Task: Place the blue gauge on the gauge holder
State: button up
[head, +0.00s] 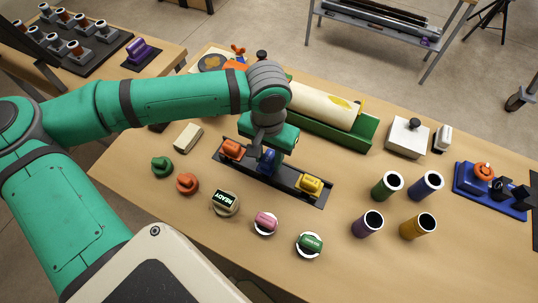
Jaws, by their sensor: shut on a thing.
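The blue gauge (267,161) is at my gripper (266,152), which is shut on it. It is at the middle of a long black holder (288,182), between an orange gauge (231,149) and a yellow gauge (310,185). My gripper points down from above and hides the top of the blue gauge. I cannot tell whether the blue gauge rests on the holder or hangs just above it.
A green cradle (335,132) with a cream roll lies just behind my gripper. Round pieces, including a READY disc (225,202), lie in front of the holder. Several upright cups, such as a purple one (367,224), stand to the right.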

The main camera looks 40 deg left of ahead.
aim_at(269, 156)
jog(key=shift+f, duration=0.15)
jog(key=o, duration=1.1)
jog(key=shift+w, duration=0.1)
notch_tip(269, 156, up, 13)
jog(key=shift+f, duration=0.1)
